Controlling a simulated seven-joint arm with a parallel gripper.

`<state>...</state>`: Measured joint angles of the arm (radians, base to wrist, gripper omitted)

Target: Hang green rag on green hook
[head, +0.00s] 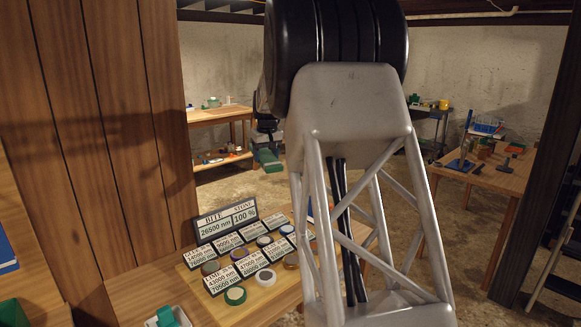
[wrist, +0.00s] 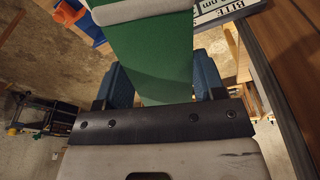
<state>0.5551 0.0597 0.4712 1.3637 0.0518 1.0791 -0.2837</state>
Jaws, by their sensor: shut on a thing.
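In the wrist view, a flat green rag (wrist: 155,50) runs up from my gripper (wrist: 163,82) toward the top edge. The gripper's two blue fingers stand on either side of it, shut on it. A pale grey bar crosses the rag near the top; I cannot tell what it belongs to. In the head view, my large grey arm link fills the middle and hides the gripper and the rag. I cannot make out a green hook in either view.
A sign (head: 227,222) and several labelled cards stand on a wooden table with round lids (head: 235,295). A wood-panelled wall (head: 100,120) rises at left. A white tray (head: 155,322) holds a green item. Workbenches (head: 490,172) stand farther back; open floor lies between.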

